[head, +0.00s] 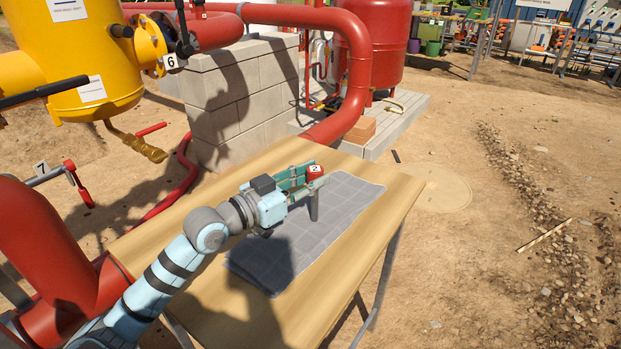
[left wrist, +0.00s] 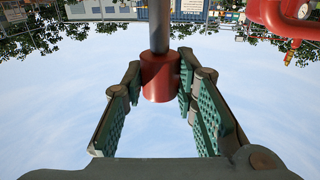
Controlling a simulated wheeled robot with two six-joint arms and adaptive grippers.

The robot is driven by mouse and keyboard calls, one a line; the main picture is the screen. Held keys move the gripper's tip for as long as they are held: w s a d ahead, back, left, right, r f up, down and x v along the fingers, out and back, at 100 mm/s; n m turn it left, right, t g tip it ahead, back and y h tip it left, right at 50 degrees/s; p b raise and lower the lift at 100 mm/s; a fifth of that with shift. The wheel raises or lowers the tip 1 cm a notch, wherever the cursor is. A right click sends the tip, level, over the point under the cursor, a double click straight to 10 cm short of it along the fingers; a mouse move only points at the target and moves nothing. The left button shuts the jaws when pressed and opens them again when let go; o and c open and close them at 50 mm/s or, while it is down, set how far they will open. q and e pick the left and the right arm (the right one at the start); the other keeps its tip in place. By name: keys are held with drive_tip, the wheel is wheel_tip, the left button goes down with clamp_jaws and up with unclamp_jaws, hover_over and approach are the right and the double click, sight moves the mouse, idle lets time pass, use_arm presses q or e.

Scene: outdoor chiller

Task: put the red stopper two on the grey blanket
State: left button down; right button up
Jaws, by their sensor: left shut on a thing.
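The red stopper two (head: 315,171) has a red head with a white marked top and a grey stem hanging down. My left gripper (head: 308,184) is shut on its red head and holds it upright over the grey blanket (head: 345,193). I cannot tell whether the stem's lower end touches the cloth. In the left wrist view, the red head of the stopper (left wrist: 160,76) sits between the green-padded fingertips of my left gripper (left wrist: 158,85). The blanket lies flat on the wooden table, partly hidden by my gripper and its shadow. My right gripper is out of view.
The wooden table (head: 393,202) has bare strips around the blanket. Red pipes (head: 340,120) and a grey block wall (head: 235,105) stand behind it. A yellow vessel (head: 80,45) is at the upper left. Open sandy ground lies to the right.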

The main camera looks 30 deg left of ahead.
use_arm(q)
drive_tip(key=shift+s+f, duration=0.1)
drive_tip(key=shift+f, duration=0.25)
drive_tip(key=c, duration=1.5)
unclamp_jaws()
drive_tip(key=shift+o, duration=1)
drive_tip(key=shift+w+f, duration=0.15)
drive_tip(key=shift+w, duration=0.05)
